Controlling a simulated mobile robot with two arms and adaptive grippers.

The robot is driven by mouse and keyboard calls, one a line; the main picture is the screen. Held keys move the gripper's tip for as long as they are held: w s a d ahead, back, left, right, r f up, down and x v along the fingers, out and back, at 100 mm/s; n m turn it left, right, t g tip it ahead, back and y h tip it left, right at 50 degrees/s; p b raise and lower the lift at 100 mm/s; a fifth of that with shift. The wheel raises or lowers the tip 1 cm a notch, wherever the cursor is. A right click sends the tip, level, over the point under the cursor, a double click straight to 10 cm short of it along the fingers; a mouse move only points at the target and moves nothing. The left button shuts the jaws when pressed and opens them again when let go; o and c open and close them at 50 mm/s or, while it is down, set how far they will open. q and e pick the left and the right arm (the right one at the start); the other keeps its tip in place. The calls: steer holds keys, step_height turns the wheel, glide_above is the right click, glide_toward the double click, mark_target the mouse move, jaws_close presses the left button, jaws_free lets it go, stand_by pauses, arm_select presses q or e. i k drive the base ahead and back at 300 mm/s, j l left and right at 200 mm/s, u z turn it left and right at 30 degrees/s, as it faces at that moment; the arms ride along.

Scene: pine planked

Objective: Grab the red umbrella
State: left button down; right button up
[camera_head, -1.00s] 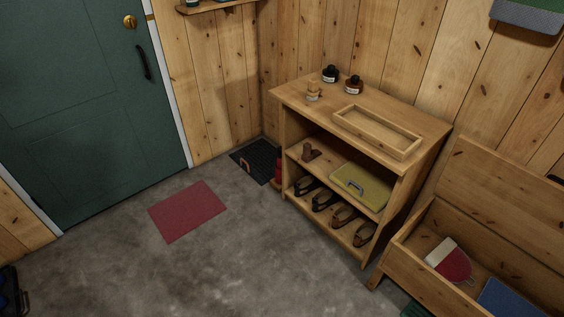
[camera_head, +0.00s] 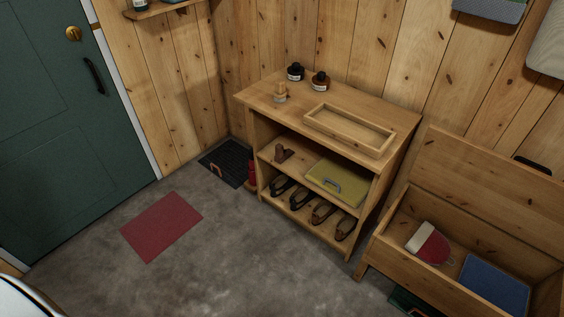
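No umbrella shows clearly enough for me to name it. A narrow dark red thing (camera_head: 252,173) stands on the floor against the left side of the wooden shelf unit (camera_head: 257,150). It is small and partly hidden by the unit, so I cannot tell whether it is the red umbrella. Neither of my grippers can be made out in the head view.
A red mat (camera_head: 161,226) lies on open grey floor before the green door (camera_head: 60,110). A black mat (camera_head: 224,162) lies by the corner. An open wooden bench (camera_head: 384,247) stands at right, holding a red-and-white item (camera_head: 430,243) and a blue one (camera_head: 494,284).

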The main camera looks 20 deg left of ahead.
mark_target(251, 166)
steer(key=i+j+z, duration=0.2)
steer(key=j, duration=0.35)
steer(key=i+j+z, duration=0.15)
steer(key=j, duration=0.45)
steer(key=j+z, duration=0.2)
steer(key=j, duration=0.35)
steer(key=i+j+z, duration=0.15)
steer(key=j, duration=0.5)
steer(key=k+l, duration=0.05)
